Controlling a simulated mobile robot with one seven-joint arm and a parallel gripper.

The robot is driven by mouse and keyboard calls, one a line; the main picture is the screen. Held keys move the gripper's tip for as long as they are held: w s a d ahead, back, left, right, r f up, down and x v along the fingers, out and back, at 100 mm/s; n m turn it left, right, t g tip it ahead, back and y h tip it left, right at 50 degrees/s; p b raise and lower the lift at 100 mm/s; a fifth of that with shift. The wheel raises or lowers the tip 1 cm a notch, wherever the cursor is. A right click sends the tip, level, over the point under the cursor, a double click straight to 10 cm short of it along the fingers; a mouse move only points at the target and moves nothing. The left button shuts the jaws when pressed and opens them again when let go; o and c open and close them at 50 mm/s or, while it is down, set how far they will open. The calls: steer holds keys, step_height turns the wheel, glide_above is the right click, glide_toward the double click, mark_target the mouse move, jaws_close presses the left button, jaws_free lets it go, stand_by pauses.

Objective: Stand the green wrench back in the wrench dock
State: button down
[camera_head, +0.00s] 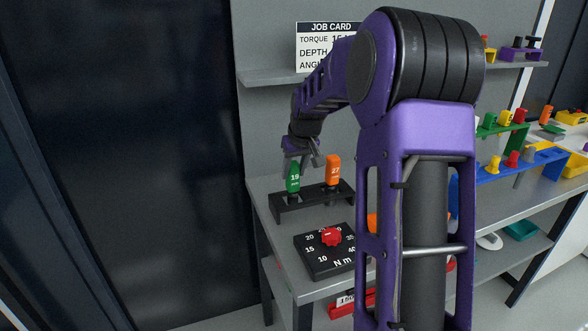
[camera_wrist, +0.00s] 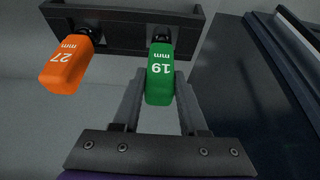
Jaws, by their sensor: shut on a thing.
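The green wrench (camera_head: 293,178), marked 19, stands upright at the left place of the black wrench dock (camera_head: 314,203). Its dark shank meets the dock there; I cannot tell how deep it sits. In the wrist view the green handle (camera_wrist: 160,80) is between the two fingers of my gripper (camera_wrist: 158,92), which is shut on it. The dock also shows in the wrist view (camera_wrist: 120,40). My gripper (camera_head: 303,153) is at the top of the handle in the head view. An orange wrench (camera_head: 333,170), marked 27, stands in the dock to its right.
A black dial plate with a red knob (camera_head: 332,237) lies in front of the dock on the grey bench (camera_head: 270,187). A job card (camera_head: 313,47) stands on the shelf above. Green and blue racks (camera_head: 500,175) with coloured tools are at the right. My arm hides the bench's middle.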

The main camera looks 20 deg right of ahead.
mark_target(295, 176)
steer(key=shift+f+b, duration=0.95)
steer(key=shift+f, duration=0.6)
steer(key=shift+c, duration=1.8)
jaws_free()
step_height(295, 176, up, 9)
steer(key=p, duration=0.6)
steer(key=shift+p, duration=0.35)
